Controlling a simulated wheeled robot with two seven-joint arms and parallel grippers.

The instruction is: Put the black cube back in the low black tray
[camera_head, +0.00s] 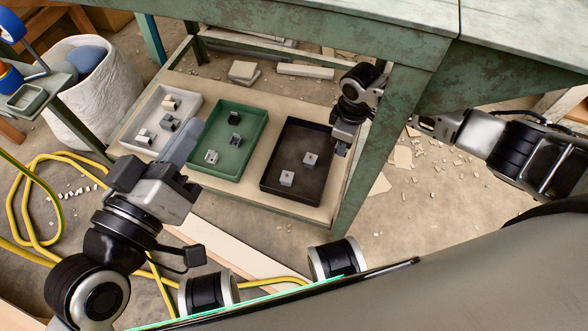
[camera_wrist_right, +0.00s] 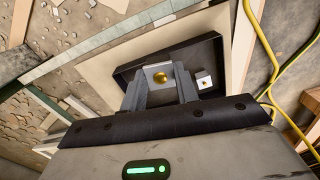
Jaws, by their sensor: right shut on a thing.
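The low black tray (camera_head: 268,181) stands at the right of the three trays, holding two light grey cubes (camera_head: 310,160), (camera_head: 286,178). My right gripper (camera_head: 341,147) is over its right edge. In the right wrist view it is shut on a cube (camera_wrist_right: 158,76) whose visible face is pale grey with a gold round spot; the black tray (camera_wrist_right: 222,50) lies beyond, with one pale cube (camera_wrist_right: 203,81) visible. Two dark cubes (camera_head: 234,118), (camera_head: 235,139) are in the green tray. My left gripper (camera_head: 182,147) is near the gap between white and green trays; its jaws are unclear.
The green tray (camera_head: 258,113) and white tray (camera_head: 125,140) stand left of the black tray on a low shelf (camera_head: 300,92). A green table leg (camera_head: 368,165) rises close right of my right gripper. A yellow hose (camera_head: 28,190) lies on the floor.

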